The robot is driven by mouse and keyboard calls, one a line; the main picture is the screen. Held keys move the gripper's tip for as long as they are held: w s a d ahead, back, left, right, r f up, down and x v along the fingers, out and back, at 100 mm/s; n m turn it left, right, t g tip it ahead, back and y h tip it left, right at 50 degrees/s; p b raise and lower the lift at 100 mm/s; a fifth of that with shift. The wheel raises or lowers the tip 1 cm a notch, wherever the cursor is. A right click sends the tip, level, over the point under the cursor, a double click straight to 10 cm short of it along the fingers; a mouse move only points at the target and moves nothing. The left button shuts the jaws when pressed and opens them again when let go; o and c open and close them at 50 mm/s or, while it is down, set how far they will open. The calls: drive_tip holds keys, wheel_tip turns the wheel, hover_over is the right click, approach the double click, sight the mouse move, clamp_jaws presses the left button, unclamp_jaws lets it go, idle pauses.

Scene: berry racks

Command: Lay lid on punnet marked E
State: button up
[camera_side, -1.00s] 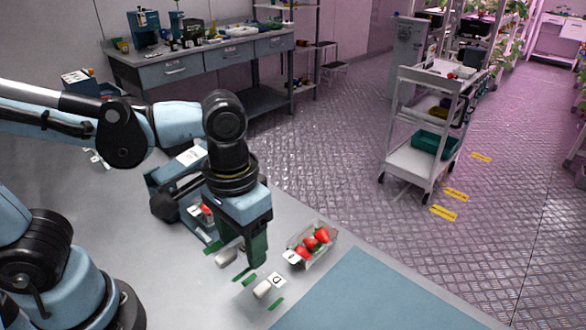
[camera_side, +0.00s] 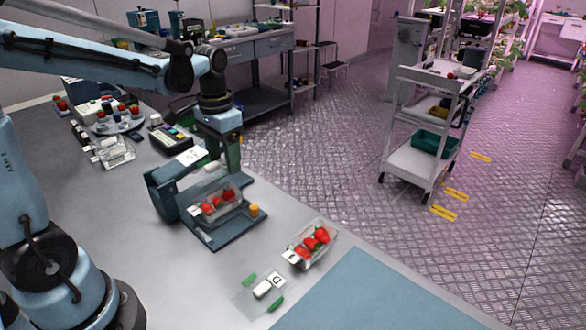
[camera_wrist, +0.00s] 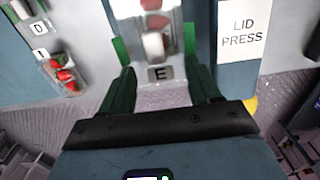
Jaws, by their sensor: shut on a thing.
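My gripper (camera_side: 222,165) has green fingers and is shut on the white grip of a clear lid with green tabs. In the side view this white grip (camera_side: 212,167) is raised above a clear punnet (camera_side: 220,207) of strawberries on the dark lid press (camera_side: 228,233). In the wrist view, the white grip (camera_wrist: 154,46) lies between the fingers, with strawberries behind it. A label E (camera_wrist: 160,73) shows beside it; I cannot tell whether it is on the lid or the punnet. The clear lid sheet is hard to make out, and contact with the punnet is unclear.
A second lid (camera_side: 262,288), marked D, lies on the table near another strawberry punnet (camera_side: 312,243). An orange knob (camera_side: 254,210) stands on the press. A keypad device (camera_side: 172,138), punnets (camera_side: 113,152) and a berry rack (camera_side: 118,124) are at the back left.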

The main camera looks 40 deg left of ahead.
drive_tip(key=shift+f, duration=2.75)
drive_tip(key=shift+f, duration=0.3)
drive_tip(key=o, duration=1.1)
drive_tip(key=shift+r, duration=0.1)
drive_tip(key=shift+r, duration=3.4)
drive_tip(key=shift+s+d, duration=0.1)
drive_tip(key=shift+d, duration=0.05)
